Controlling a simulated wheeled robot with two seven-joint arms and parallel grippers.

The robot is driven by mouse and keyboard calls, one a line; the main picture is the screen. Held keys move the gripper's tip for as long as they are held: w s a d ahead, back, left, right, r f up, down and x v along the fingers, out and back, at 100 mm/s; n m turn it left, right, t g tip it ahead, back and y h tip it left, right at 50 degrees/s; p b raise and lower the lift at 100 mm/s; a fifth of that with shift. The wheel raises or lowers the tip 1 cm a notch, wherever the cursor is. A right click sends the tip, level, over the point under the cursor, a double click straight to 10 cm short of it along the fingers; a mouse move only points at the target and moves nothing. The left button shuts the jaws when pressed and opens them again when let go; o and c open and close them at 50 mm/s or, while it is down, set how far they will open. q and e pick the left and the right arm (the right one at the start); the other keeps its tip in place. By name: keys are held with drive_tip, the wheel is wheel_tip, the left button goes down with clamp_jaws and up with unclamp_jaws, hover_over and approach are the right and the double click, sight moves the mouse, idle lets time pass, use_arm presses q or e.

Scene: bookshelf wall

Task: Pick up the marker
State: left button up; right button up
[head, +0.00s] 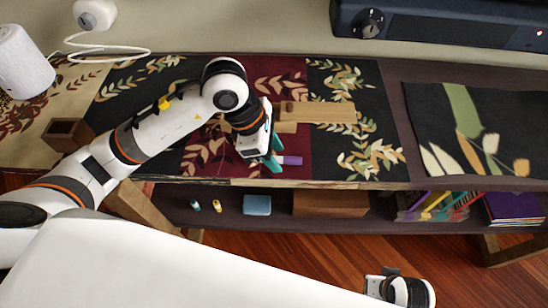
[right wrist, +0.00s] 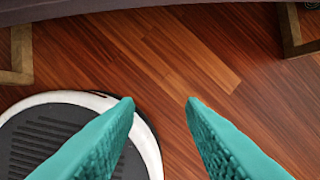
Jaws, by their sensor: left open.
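A marker with a purple body and a pale end (head: 289,160) lies on the dark red part of the table runner in the head view, near the shelf's front edge. My left gripper (head: 273,162) is open, with its teal fingers pointing down right at the marker's left end. The fingers partly cover that end, and I cannot tell whether they touch it. My right gripper (right wrist: 160,100) is open and empty over the wooden floor in the right wrist view.
A wooden board (head: 318,112) lies just behind the left gripper. A small brown box (head: 68,134) and a white speaker (head: 22,62) stand at the left. The lower shelf holds a blue item (head: 257,205), a wooden box (head: 330,203) and books (head: 515,208).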

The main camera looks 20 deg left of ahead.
use_arm(q)
clamp_jaws()
drive_tip(key=shift+r, duration=0.1)
